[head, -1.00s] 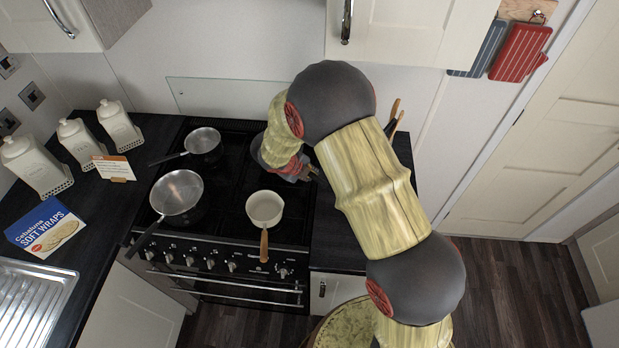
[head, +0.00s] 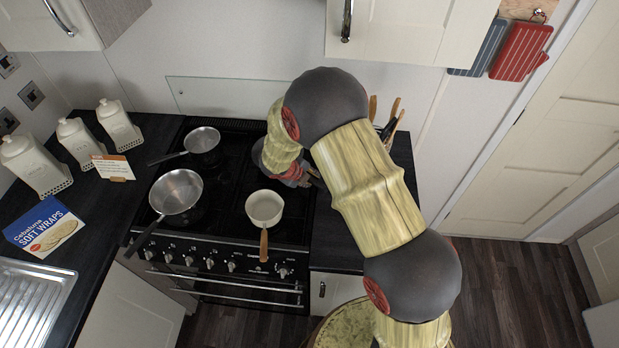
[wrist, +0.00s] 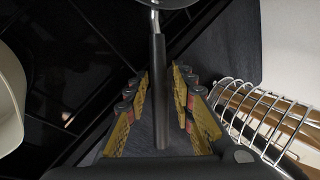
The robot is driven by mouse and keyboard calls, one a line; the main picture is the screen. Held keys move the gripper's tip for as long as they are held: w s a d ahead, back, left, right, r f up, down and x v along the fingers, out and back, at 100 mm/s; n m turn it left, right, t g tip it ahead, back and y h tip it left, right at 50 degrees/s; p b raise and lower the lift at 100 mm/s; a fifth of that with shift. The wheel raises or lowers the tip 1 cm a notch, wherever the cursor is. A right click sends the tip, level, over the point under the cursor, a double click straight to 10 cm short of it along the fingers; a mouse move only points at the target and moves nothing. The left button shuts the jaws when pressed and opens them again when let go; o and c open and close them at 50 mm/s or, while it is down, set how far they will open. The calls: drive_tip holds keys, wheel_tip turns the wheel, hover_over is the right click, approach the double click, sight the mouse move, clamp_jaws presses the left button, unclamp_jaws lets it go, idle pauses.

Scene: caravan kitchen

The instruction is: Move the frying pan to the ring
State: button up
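The dark frying pan (head: 257,154) is at the back right of the hob, mostly hidden behind my arm in the head view. In the wrist view, part of its underside or bowl (wrist: 177,3) shows at the top edge, and its black handle (wrist: 158,85) runs down between my fingers. My gripper (wrist: 163,76) is open around the handle, with a gap on each side. In the head view my gripper (head: 300,177) is largely hidden by my wrist. I cannot tell which hob ring the task means.
A cream saucepan (head: 264,206) stands front right on the hob. A steel pan (head: 177,190) and a smaller one (head: 202,139) stand on the left. A wire utensil holder (wrist: 262,120) is close right of my fingers. A glass panel (head: 225,95) stands behind the hob.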

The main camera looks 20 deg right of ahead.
drive_tip(key=shift+o, duration=0.8)
drive_tip(key=shift+r, duration=0.1)
drive_tip(key=shift+r, duration=0.3)
drive_tip(key=p+v, duration=0.2)
drive_tip(key=v, duration=1)
drive_tip(key=s+d+r+m, duration=0.4)
drive_tip(key=r+m, duration=0.6)
drive_tip(key=s+r+m+y, duration=0.1)
drive_tip(key=s+r+m, duration=0.4)
drive_tip(key=s+m, duration=0.3)
drive_tip(key=s+d+r+m+t+y, duration=0.1)
drive_tip(key=s+r+m, duration=0.5)
drive_tip(key=m, duration=0.8)
drive_tip(key=s+r+m+y, duration=0.3)
drive_tip(key=s+r+m, duration=0.3)
drive_tip(key=s+m, duration=0.4)
drive_tip(key=shift+s+d+r+m+t, duration=0.15)
drive_tip(key=shift+s+r+m+t, duration=0.05)
drive_tip(key=shift+s+m+t, duration=0.2)
